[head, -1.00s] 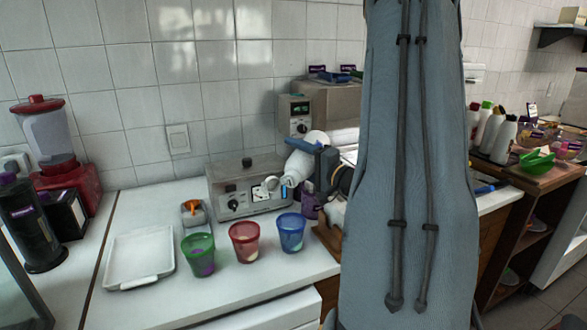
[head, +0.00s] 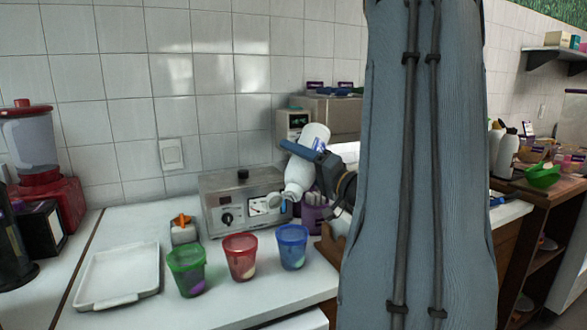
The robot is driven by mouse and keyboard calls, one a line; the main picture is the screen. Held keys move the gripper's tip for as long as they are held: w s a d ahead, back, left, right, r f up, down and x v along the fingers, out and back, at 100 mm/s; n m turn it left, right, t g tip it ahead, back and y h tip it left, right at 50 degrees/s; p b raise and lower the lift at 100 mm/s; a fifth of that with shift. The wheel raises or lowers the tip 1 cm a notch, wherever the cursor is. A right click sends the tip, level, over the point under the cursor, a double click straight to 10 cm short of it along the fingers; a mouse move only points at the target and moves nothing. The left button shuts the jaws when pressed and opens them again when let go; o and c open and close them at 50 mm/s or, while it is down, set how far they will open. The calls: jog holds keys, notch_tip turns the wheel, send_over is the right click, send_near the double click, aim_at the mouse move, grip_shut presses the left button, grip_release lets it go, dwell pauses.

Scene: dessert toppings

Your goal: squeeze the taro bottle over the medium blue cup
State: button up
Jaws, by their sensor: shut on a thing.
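A white bottle with a blue-purple label (head: 297,176) is tilted steeply with its neck end down. I take it for the taro bottle; its label is too small to read. My gripper (head: 305,160) is shut around its body and holds it in the air. The blue cup (head: 292,247) stands upright on the counter, rightmost of the three cups, with something pale low inside. The bottle's neck is above the blue cup in the picture, apart from it. Whether anything flows from the bottle cannot be seen.
A red cup (head: 240,257) and a green cup (head: 187,271) stand left of the blue cup. A white tray (head: 117,274) lies farther left. A metal appliance (head: 235,202) stands behind the cups, with a purple container (head: 314,218) to its right. My arm hides the counter's right part.

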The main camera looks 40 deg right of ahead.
aim_at(288, 167)
jog(key=shift+s+a+f+n+t+y+b, duration=0.1)
jog(key=shift+s+a+f+n+y+b, duration=0.25)
jog(key=shift+n+b, duration=1.1)
jog(key=shift+s+a+n+t+y+b, duration=0.15)
jog(key=shift+a+n+y+b, duration=0.3)
jog(key=shift+b, duration=2.1)
jog(key=shift+s+a+f+n+t+y+b, duration=0.2)
jog(key=shift+a+n+y+b, duration=0.45)
jog(key=shift+b, duration=1.35)
jog(key=shift+s+a+n+b, duration=0.15)
jog(key=shift+n+b, duration=0.5)
jog(key=shift+b, duration=0.25)
jog(key=shift+s+a+b, duration=0.1)
jog(key=shift+b, duration=0.2)
jog(key=o, duration=0.5)
jog(key=c, duration=0.8)
